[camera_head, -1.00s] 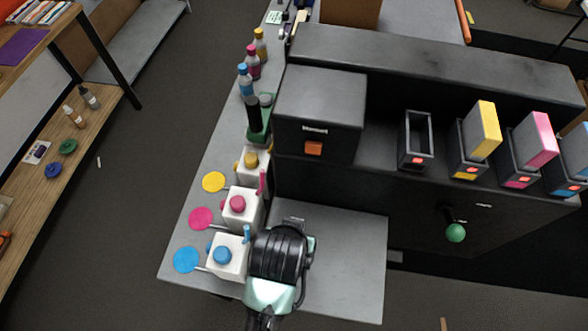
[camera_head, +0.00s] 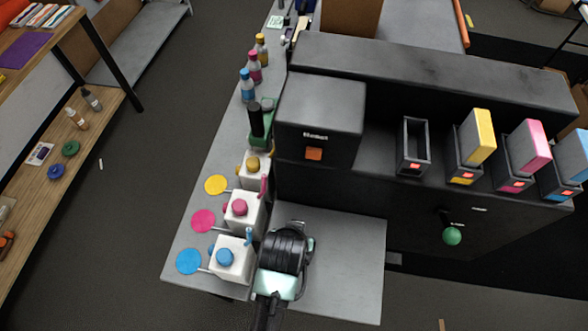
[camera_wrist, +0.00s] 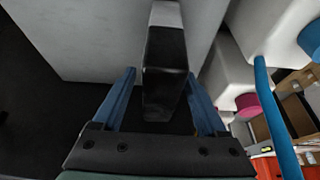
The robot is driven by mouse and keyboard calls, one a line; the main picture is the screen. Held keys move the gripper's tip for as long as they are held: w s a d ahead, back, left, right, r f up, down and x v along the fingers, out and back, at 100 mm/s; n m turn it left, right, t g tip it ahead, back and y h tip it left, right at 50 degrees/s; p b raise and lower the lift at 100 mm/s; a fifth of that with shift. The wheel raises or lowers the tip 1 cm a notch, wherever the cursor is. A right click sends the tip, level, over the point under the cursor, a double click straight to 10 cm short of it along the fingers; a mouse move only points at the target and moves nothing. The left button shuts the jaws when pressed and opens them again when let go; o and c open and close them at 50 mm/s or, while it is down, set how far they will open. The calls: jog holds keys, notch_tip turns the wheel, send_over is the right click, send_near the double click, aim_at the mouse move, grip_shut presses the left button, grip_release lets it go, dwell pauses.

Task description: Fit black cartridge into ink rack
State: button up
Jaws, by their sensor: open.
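The black cartridge (camera_wrist: 165,75) shows in the wrist view as an upright dark block with a pale grey end. My gripper (camera_wrist: 160,88) is open, with one blue finger on each side of the block; I cannot tell whether they touch it. In the head view my gripper (camera_head: 284,250) is over the grey table beside the blue-capped white container, and my wrist hides the fingers and the cartridge. The ink rack's empty black slot (camera_head: 412,169) is on the dark machine at right. Beside it, other slots hold yellow (camera_head: 478,136), magenta (camera_head: 529,147) and cyan (camera_head: 572,156) cartridges.
White containers with blue (camera_head: 225,257), magenta (camera_head: 240,208) and yellow (camera_head: 253,164) caps line the table left of my gripper. The dark machine's raised box (camera_head: 320,105) stands behind. A green ball knob (camera_head: 452,236) juts from its front. The table's right part (camera_head: 350,255) is clear.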

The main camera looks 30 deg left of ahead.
jog(key=shift+f, duration=0.25)
dwell(0.3)
grip_shut()
